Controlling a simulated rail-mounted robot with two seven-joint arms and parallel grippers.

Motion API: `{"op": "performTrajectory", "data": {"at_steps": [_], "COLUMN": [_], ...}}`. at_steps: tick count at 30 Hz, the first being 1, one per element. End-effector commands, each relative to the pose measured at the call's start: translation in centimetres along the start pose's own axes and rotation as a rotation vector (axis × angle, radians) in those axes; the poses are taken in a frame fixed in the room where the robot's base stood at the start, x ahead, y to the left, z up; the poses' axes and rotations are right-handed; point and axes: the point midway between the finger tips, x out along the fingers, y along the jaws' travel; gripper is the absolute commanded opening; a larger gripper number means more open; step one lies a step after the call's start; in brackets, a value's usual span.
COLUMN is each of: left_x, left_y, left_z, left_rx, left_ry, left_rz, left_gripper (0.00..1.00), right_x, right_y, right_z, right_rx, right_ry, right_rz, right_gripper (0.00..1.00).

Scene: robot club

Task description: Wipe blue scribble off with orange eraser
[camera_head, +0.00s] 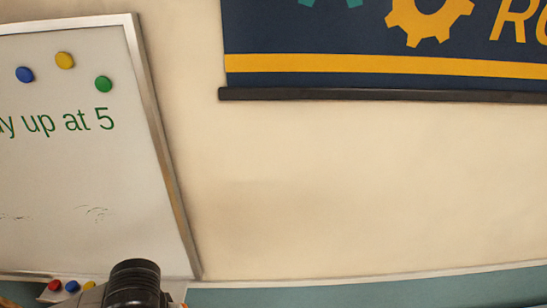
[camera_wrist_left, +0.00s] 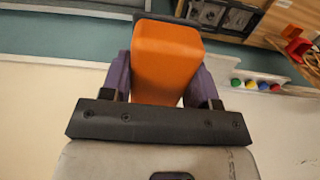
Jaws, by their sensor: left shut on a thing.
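The orange eraser (camera_wrist_left: 166,58) is between the purple fingers of my left gripper (camera_wrist_left: 162,78), which is shut on it in the left wrist view. The whiteboard (camera_head: 60,165) stands at the left of the head view, cut off by the picture edge. Faint dark smudges (camera_head: 95,213) show low on its white surface; no clearly blue scribble is visible. My left arm shows at the bottom of the head view, in front of the board's lower right corner; its gripper and the eraser are hidden there. My right gripper is in neither view.
Green writing (camera_head: 60,123) and blue (camera_head: 24,74), yellow (camera_head: 65,60) and green (camera_head: 103,84) magnets are on the board. Several colored pieces (camera_wrist_left: 250,85) sit on a ledge below. A dark banner (camera_head: 390,45) hangs at the upper right. The wall between is bare.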

Motion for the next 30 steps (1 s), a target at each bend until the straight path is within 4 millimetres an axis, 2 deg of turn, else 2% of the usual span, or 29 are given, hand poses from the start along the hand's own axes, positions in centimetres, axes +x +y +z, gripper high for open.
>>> {"op": "performTrajectory", "data": {"at_steps": [1, 6, 17, 20, 27, 30], "left_x": [-1.2, -2.1, -2.1, -0.8, 5.3, 6.5], "left_y": [0.0, -0.1, -0.1, -0.2, 0.9, 1.6], "left_z": [0.5, 1.5, 1.9, 2.2, 3.6, 3.4], "left_rx": [0.000, -0.001, -0.003, -0.004, 0.018, 0.010], "left_ry": [-0.002, 0.000, 0.000, -0.002, 0.000, 0.004], "left_rz": [0.000, 0.000, 0.016, 0.066, 0.236, 0.307], "left_gripper": [0.31, 0.31, 0.31, 0.31, 0.31, 0.31], "right_x": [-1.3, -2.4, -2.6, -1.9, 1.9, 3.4], "right_y": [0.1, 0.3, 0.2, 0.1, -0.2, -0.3], "right_z": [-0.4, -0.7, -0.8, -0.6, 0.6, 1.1], "right_rx": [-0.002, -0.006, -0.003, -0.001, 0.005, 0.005], "right_ry": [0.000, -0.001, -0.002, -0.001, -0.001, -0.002], "right_rz": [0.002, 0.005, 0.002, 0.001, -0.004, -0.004], "right_gripper": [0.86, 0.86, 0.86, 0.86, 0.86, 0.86]}}
